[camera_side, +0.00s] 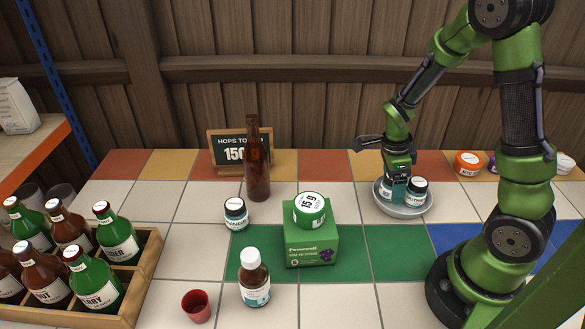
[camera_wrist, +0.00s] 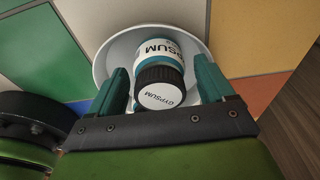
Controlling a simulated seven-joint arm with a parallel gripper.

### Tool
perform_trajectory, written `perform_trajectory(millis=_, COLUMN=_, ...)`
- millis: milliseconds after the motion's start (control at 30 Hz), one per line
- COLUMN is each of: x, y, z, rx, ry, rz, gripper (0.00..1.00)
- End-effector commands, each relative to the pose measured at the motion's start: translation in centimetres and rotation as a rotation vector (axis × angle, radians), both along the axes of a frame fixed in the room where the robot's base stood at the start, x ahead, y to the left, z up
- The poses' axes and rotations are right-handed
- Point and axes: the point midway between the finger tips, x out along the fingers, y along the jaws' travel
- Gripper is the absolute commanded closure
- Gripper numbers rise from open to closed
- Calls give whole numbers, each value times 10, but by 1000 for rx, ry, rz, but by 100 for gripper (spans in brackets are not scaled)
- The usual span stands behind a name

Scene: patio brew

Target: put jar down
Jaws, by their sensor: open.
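My gripper (camera_wrist: 162,78) is open, with one teal finger on each side of this jar. In the side view my gripper (camera_side: 394,184) is down at the bowl (camera_side: 404,212). A black-capped jar with a pale label (camera_side: 415,192) shows in the bowl just right of the fingers. The fingers partly hide what is between them there. Another black-capped jar (camera_side: 236,214) stands on the tiles left of the green box.
A green box (camera_side: 311,248) with a green-lidded round tin (camera_side: 309,208) on top stands mid-table. A brown bottle (camera_side: 257,170), a white-capped bottle (camera_side: 254,282) and a red cup (camera_side: 197,306) stand nearby. A bottle crate (camera_side: 146,262) is at left. Tiles between box and bowl are clear.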

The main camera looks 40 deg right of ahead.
Motion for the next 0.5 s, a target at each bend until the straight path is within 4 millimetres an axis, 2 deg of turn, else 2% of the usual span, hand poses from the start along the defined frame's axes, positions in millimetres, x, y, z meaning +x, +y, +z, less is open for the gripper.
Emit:
perform_trajectory(millis=133, x=0, y=0, z=4, rx=0, ry=-2, rz=-1, gripper=18)
perform_trajectory(millis=233, x=3, y=1, z=15, rx=-1, ry=-6, rz=2, gripper=18)
perform_trajectory(millis=500, x=9, y=7, z=71, rx=-1, ry=-9, rz=1, gripper=18)
